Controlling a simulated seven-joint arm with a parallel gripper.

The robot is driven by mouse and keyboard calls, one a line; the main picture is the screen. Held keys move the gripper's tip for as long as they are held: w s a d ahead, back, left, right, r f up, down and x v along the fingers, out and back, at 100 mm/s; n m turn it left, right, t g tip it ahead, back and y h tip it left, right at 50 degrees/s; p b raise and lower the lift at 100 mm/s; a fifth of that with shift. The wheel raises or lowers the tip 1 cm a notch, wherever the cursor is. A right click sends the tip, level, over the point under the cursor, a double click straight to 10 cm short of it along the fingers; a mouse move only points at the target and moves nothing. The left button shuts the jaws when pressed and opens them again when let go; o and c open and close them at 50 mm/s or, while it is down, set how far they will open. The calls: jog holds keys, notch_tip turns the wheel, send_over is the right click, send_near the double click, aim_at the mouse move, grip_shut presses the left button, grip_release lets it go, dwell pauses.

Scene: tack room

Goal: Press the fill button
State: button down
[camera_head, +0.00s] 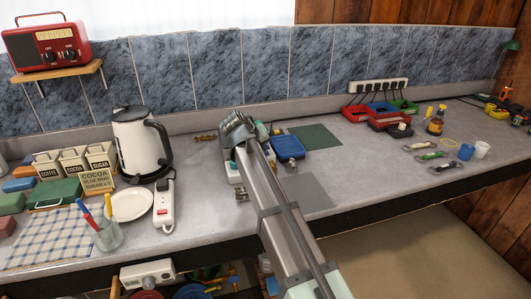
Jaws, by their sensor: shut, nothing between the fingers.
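No button marked fill can be made out in this view. My gripper (238,128) is at the far end of my arm, over the middle of the counter near the tiled wall. It is shut and empty. My gripper and arm cover part of a pale device (233,170) on the counter, and any button on it is hidden. A white kettle (140,145) with a dark handle stands to the left of my gripper.
A blue tray (288,147) and green mat (315,136) lie right of my gripper. Canisters (75,163), a plate (131,205) and a cup with pens (105,233) crowd the left.

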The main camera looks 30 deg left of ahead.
jog(key=shift+f, duration=0.25)
dwell(0.3)
jog(key=shift+r, duration=0.7)
jog(key=shift+r, duration=0.15)
jog(key=shift+r, duration=2.85)
